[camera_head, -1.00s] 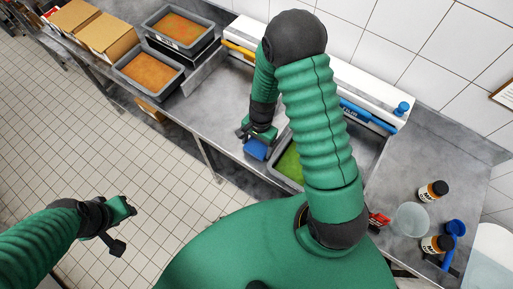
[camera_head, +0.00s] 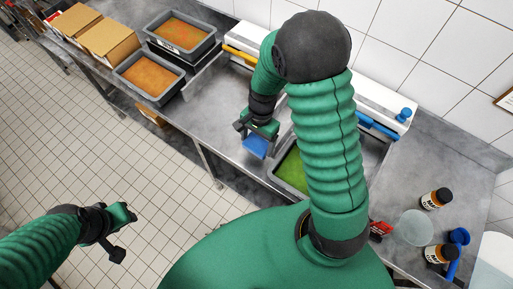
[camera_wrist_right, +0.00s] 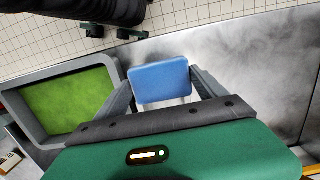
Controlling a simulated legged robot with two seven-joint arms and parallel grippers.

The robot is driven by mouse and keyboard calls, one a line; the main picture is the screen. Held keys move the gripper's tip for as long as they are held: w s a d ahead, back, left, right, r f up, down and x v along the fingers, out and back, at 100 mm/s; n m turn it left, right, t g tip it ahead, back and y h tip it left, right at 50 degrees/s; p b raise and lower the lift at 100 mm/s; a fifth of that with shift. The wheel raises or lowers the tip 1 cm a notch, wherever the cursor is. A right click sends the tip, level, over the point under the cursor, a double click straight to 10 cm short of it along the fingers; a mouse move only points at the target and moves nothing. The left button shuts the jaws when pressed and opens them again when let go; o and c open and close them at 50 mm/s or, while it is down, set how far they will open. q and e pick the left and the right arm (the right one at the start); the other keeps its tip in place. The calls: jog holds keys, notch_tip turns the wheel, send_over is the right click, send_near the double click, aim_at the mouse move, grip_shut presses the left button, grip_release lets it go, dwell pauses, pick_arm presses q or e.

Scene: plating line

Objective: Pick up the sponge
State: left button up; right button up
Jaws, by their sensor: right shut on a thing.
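The blue sponge (camera_head: 256,147) is between the fingers of my right gripper (camera_head: 257,136) in the head view. In the right wrist view the sponge (camera_wrist_right: 160,82) sits between the two grey fingers of the right gripper (camera_wrist_right: 163,88), which is shut on it. The sponge is over the grey metal counter, left of the tray with green contents; I cannot tell for sure how high it is. My left gripper (camera_head: 117,233) is over the tiled floor, away from the counter. Whether its fingers are open or shut does not show clearly.
A grey tray with green contents (camera_head: 273,171) stands beside the right gripper, partly hidden by my right arm. Grey tubs with orange contents (camera_head: 121,70) stand at the left. Bottles (camera_head: 435,199) and a clear container (camera_head: 412,228) stand at the right. Counter left of the gripper is clear.

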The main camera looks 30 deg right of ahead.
jog(key=w+a+b, duration=0.4)
jog(key=w+a, duration=1)
jog(key=shift+r, duration=0.2)
jog(key=shift+d, duration=0.1)
